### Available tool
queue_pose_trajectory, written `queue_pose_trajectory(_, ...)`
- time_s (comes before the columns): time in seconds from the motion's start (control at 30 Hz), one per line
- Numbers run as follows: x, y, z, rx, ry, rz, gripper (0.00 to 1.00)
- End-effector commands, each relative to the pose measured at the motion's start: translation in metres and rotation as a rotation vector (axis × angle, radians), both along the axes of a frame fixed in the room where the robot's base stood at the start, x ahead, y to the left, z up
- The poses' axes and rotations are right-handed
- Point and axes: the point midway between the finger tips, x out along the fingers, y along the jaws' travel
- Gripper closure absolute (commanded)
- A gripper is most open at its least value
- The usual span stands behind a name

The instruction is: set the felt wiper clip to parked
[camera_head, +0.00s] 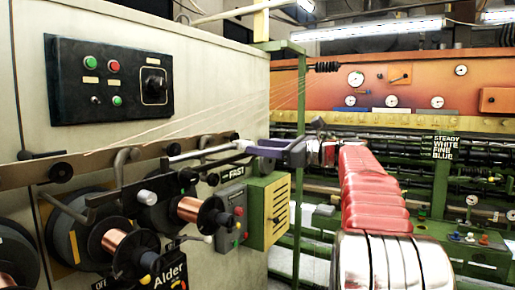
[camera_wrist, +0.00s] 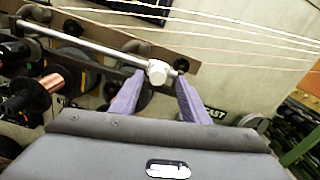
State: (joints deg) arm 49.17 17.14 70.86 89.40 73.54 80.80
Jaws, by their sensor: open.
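A silver rod (camera_head: 212,152) runs rightward from the long brown rail to the tips of my gripper. In the wrist view the rod (camera_wrist: 95,45) ends in a pale cylindrical knob (camera_wrist: 157,73); I cannot tell for certain whether this is the felt wiper clip. My gripper (camera_head: 255,147) has purple fingers and is open. In the wrist view its fingertips (camera_wrist: 160,80) appear on either side of the knob, with gaps showing. I cannot tell how far the knob reaches between them. No parked marking is readable.
Copper spools (camera_head: 187,209) and black brackets stand below the brown rail (camera_head: 60,170). Thin wires (camera_head: 200,118) cross above the rod. A panel with buttons (camera_head: 110,82) is on the pale cabinet. A green and yellow box (camera_head: 268,210) stands below my gripper, beside a green post (camera_head: 300,170).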

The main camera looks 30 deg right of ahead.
Motion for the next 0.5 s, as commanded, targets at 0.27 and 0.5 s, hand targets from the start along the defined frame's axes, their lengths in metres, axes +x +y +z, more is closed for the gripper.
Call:
queue_pose_trajectory(0.27, -0.044, -0.02, 0.0, 0.001, 0.001, -0.003, 0.58)
queue_pose_trajectory(0.5, -0.082, -0.038, -0.001, 0.002, 0.001, -0.004, 0.58)
